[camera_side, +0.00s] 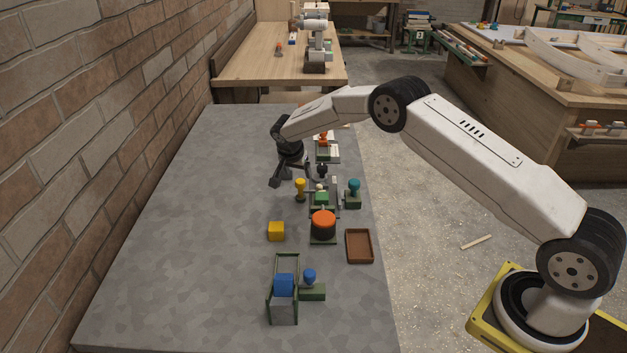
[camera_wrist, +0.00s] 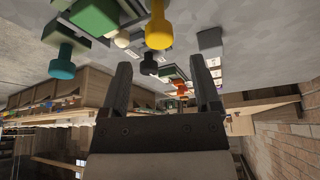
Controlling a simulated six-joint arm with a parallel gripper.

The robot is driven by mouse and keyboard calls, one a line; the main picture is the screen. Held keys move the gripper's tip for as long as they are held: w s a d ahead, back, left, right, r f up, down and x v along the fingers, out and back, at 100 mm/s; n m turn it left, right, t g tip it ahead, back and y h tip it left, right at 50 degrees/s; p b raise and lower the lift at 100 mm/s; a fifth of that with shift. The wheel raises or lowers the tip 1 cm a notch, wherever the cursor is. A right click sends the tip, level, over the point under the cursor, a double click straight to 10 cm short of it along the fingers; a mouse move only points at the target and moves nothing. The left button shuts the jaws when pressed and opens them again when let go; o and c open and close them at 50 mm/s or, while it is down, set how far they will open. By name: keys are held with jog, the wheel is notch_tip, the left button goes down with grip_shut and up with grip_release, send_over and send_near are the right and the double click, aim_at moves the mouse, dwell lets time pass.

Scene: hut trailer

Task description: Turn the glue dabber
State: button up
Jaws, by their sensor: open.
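I cannot tell for sure which piece is the glue dabber; several knob-topped pieces stand on the grey table. A yellow knobbed peg (camera_side: 300,187) stands just right of my gripper (camera_side: 278,180), and it shows in the wrist view (camera_wrist: 158,32). A teal knob (camera_side: 353,187) sits on a green block further right, also in the wrist view (camera_wrist: 62,66). A dark knob (camera_side: 321,171) stands behind the yellow peg. A blue knob (camera_side: 309,275) sits on a green block at the front. My gripper is open and empty above the table, with its fingers apart in the wrist view (camera_wrist: 161,65).
A large orange-topped round piece (camera_side: 323,222), a yellow cube (camera_side: 276,231), a brown tray (camera_side: 360,246) and a green-framed holder with a blue block (camera_side: 284,284) stand nearer. An orange-topped piece (camera_side: 323,139) is behind. The table's left side is clear beside the brick wall (camera_side: 90,130).

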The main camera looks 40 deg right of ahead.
aim_at(300, 180)
jog(key=shift+x, duration=2.4)
grip_shut()
